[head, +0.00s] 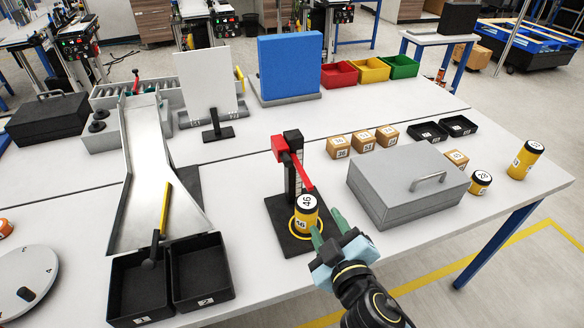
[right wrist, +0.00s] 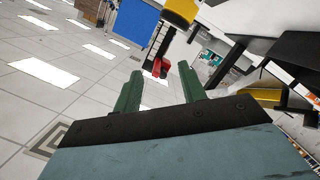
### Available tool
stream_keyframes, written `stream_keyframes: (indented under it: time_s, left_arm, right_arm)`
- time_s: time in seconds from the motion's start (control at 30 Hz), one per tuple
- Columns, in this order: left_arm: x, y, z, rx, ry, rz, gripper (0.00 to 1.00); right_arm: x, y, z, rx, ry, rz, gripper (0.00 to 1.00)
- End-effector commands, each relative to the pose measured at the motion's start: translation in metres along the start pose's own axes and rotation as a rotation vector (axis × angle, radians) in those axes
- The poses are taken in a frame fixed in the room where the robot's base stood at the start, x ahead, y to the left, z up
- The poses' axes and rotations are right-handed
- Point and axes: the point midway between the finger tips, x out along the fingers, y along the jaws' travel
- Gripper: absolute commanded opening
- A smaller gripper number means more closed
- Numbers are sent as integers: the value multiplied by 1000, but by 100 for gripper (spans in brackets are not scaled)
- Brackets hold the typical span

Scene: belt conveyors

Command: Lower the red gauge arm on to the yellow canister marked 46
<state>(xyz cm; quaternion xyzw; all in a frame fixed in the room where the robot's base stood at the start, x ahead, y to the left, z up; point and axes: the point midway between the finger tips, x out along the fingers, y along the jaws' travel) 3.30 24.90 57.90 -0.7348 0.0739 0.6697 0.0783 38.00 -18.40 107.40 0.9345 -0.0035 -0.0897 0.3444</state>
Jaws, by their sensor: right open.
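The yellow canister marked 46 (head: 307,215) stands upright on the black base (head: 278,216) of the gauge, inside a yellow ring. The red gauge arm (head: 299,170) slopes from a red block on the black post down toward the canister's top; I cannot tell whether its tip touches. My right gripper (head: 329,235) is open and empty, its green fingers close to the canister's front right side. In the right wrist view, red of the gauge (right wrist: 160,67) shows beyond the fingers (right wrist: 160,86), and a yellow canister (right wrist: 181,12) is cut off at the top. My left gripper is out of view.
A grey metal box (head: 400,188) stands right of the gauge. Cardboard cubes (head: 362,142) and other yellow canisters (head: 525,160) are behind and right of it. Two black bins (head: 140,290) and a metal chute (head: 150,160) are at left. The table's front edge is below my gripper.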

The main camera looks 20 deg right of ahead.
Motion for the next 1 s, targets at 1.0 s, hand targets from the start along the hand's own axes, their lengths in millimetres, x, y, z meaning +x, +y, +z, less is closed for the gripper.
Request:
stream_keyframes:
  time_s: [1.0]
  left_arm:
    - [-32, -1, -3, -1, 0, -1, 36]
  right_arm:
    - [114, 11, -73, -83, 192, 38, 41]
